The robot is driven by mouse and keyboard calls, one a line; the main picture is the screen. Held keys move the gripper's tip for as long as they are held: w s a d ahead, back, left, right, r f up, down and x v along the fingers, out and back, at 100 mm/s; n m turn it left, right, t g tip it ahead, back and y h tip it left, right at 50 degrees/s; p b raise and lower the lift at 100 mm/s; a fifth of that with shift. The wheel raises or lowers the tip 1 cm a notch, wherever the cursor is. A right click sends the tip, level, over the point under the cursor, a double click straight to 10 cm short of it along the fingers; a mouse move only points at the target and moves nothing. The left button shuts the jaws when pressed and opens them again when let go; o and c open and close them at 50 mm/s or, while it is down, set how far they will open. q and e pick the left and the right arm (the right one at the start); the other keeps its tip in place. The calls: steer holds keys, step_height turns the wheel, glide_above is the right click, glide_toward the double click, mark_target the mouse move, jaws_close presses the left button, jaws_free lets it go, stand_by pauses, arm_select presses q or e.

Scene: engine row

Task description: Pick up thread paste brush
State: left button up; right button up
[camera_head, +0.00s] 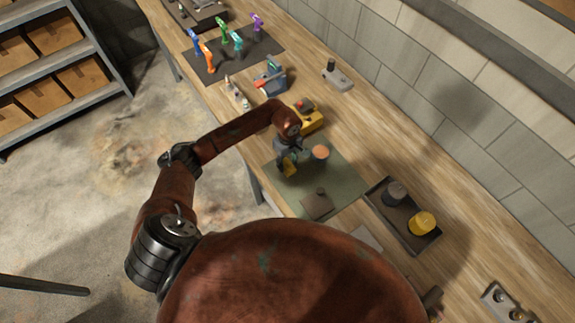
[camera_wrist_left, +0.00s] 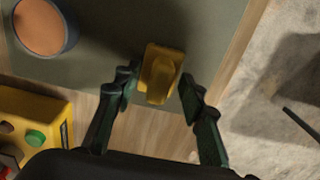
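A small yellow block with a raised rounded top (camera_wrist_left: 160,75) lies on the grey-green mat (camera_wrist_left: 110,25) near its edge. It may be the thread paste brush; no bristles show. My left gripper (camera_wrist_left: 159,84) is open, with one dark green finger on each side of the block and visible gaps to it. In the head view my left gripper (camera_head: 287,160) hangs over the mat's far-left part, with the yellow block (camera_head: 290,169) partly hidden by it. A grey pot with an orange top (camera_head: 320,152) stands close to the right of it. My right gripper is not in view.
A yellow box with a green button (camera_wrist_left: 35,137) stands beside the mat. A dark tray (camera_head: 405,232) with a grey and a yellow round piece lies to the right. A flat brownish piece (camera_head: 316,206) lies on the mat's near part. Coloured tools stand on a dark mat farther back.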

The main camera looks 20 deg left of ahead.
arm_select(q)
steer(key=shift+f, duration=0.1)
jaws_close()
stand_by(0.4)
